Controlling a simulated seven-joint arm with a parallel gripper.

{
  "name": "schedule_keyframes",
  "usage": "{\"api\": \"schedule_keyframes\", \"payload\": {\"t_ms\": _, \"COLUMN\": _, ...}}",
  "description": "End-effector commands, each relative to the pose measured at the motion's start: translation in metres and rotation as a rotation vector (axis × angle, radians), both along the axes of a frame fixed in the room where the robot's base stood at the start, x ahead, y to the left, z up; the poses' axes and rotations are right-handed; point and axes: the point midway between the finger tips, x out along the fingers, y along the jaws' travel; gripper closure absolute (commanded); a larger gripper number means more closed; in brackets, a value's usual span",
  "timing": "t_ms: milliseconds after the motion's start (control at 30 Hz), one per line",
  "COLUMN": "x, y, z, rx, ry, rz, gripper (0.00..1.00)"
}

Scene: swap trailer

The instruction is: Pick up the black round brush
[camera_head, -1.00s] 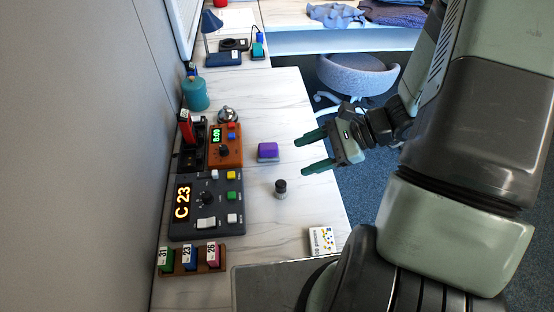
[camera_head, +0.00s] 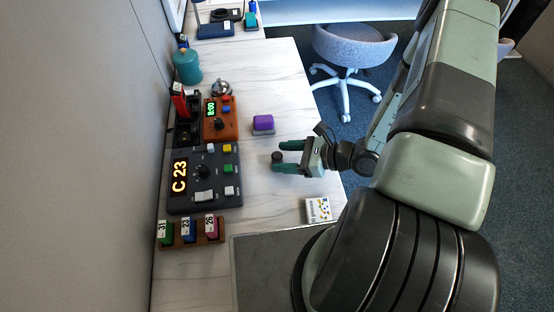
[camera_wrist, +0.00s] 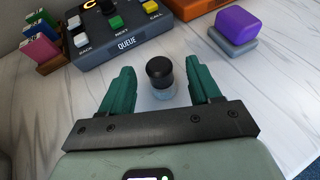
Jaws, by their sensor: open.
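The black round brush (camera_head: 277,156), a small cylinder with a black top and a grey lower part, stands upright on the white marbled desk. In the head view it is at the tips of my gripper (camera_head: 283,157), with its lower part partly hidden by a finger. In the wrist view the brush (camera_wrist: 161,76) stands between the two green fingers of my gripper (camera_wrist: 160,80), toward their tips, with a gap on each side. My gripper is open and empty.
A grey queue console (camera_head: 205,199) stands to the left, with an orange timer box (camera_head: 221,130) behind it. A purple-topped block (camera_head: 263,124) lies behind the brush. A small white box (camera_head: 318,210) is near the front right edge.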

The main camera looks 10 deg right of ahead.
Motion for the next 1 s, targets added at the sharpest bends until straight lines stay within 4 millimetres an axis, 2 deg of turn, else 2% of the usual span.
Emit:
{"api": "schedule_keyframes", "payload": {"t_ms": 100, "x": 0.006, "y": 0.017, "z": -0.009, "rx": 0.003, "ry": 0.000, "rz": 0.006, "gripper": 0.38}}
{"api": "schedule_keyframes", "payload": {"t_ms": 267, "x": 0.014, "y": 0.033, "z": -0.016, "rx": 0.001, "ry": 0.000, "rz": 0.004, "gripper": 0.38}}
{"api": "schedule_keyframes", "payload": {"t_ms": 567, "x": 0.016, "y": 0.036, "z": -0.018, "rx": 0.000, "ry": -0.001, "rz": 0.003, "gripper": 0.39}}
{"api": "schedule_keyframes", "payload": {"t_ms": 900, "x": 0.016, "y": 0.036, "z": -0.018, "rx": 0.000, "ry": -0.001, "rz": 0.003, "gripper": 0.91}}
{"api": "schedule_keyframes", "payload": {"t_ms": 1000, "x": 0.016, "y": 0.036, "z": -0.018, "rx": 0.000, "ry": -0.001, "rz": 0.003, "gripper": 0.94}}
